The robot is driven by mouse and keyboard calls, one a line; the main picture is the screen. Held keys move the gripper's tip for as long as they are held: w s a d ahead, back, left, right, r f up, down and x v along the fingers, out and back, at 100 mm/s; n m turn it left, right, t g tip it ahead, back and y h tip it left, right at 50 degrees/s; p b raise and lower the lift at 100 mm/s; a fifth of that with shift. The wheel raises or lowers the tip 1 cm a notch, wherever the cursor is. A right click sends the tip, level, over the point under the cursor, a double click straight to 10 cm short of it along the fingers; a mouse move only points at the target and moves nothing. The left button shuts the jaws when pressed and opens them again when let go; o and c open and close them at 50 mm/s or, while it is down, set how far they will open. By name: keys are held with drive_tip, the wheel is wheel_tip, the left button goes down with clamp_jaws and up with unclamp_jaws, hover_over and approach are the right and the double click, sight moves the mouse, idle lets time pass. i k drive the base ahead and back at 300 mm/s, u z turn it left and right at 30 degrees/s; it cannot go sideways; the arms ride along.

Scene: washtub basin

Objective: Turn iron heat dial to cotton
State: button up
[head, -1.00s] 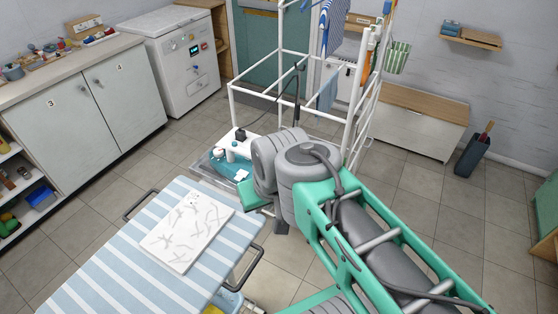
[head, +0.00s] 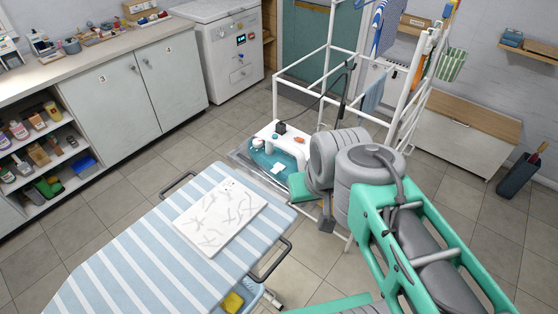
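What appears to be the iron (head: 263,162) is a teal body with a white top and a grey metal edge. It sits past the far end of the striped ironing board (head: 110,262), in front of the white drying rack. A small black part (head: 281,128) and a small orange part (head: 300,141) show on its top. I cannot tell which part is the heat dial or read any setting. My gripper (head: 327,214) is a dark grey piece at the arm's end, just right of the iron and apart from it in the picture. Its fingers cannot be made out.
A white marked pad (head: 221,216) lies on the board. The drying rack (head: 333,48) stands behind the iron, and a black cord runs up there. A counter with cabinets (head: 137,102) and a white appliance (head: 228,55) are at the left. Floor between is clear.

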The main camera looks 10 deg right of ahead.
sight(257, 143)
drive_tip(key=k, duration=1.3)
drive_tip(key=z, duration=0.8)
drive_tip(key=i, duration=1.35)
drive_tip(key=u, duration=0.8)
drive_tip(key=i, duration=0.6)
drive_tip(key=u, duration=0.7)
